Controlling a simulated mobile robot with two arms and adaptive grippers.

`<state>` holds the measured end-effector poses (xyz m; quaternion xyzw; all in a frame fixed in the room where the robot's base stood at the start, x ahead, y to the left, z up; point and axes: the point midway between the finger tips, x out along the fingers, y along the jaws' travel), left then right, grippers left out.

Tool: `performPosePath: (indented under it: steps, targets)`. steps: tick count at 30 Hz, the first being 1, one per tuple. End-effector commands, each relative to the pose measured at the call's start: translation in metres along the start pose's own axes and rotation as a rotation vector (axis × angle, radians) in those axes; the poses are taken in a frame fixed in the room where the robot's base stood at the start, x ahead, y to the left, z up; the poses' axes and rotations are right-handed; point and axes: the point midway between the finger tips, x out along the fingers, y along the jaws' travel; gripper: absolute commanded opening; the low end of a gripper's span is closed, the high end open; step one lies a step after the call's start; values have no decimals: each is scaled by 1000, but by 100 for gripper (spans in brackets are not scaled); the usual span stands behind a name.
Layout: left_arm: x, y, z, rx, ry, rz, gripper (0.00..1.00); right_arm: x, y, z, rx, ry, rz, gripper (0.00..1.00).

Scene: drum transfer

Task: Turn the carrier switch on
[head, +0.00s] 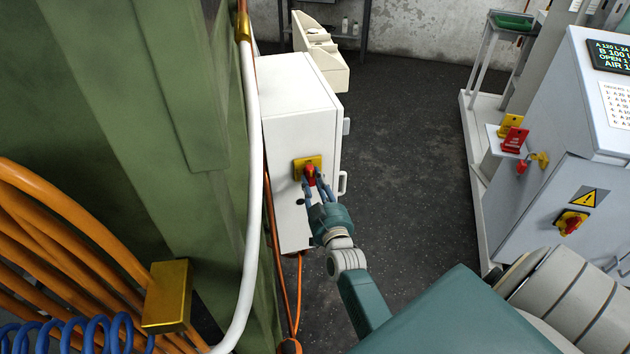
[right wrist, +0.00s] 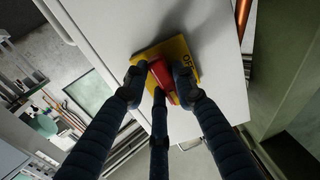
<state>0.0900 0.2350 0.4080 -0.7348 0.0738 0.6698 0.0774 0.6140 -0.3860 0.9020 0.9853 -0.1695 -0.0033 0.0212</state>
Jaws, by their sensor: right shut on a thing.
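The carrier switch is a red handle (head: 310,174) on a yellow plate (head: 301,163), on the front of a white cabinet (head: 293,100) at the middle left of the head view. My right gripper (head: 315,186) is at the switch with its fingers shut on the red handle. In the right wrist view the red handle (right wrist: 162,77) sits between the dark fingers, over the yellow plate (right wrist: 178,50). The handle looks tilted in that view, and the fingers hide part of it. Lettering on the plate is only partly visible. My left gripper is not in view.
A green column (head: 160,120) with orange hoses (head: 60,240) and a white pipe stands left of the cabinet. A grey cabinet (head: 540,200) with another red and yellow switch (head: 571,222) stands at the right. Dark floor (head: 405,150) between them is clear.

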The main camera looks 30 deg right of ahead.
Motion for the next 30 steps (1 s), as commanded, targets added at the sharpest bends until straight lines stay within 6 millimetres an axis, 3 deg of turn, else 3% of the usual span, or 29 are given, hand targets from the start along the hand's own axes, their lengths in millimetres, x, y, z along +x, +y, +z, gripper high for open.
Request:
performPosePath:
  steps: [20, 21, 23, 30]
  targets:
    - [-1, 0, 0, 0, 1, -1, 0, 1, 0, -3, 65, 6, 1, 0]
    - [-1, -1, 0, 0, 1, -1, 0, 1, 0, -3, 65, 6, 1, 32]
    - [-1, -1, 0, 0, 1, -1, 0, 1, 0, -3, 64, 6, 1, 44]
    - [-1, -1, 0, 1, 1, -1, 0, 1, -1, -1, 60, 3, 0, 46]
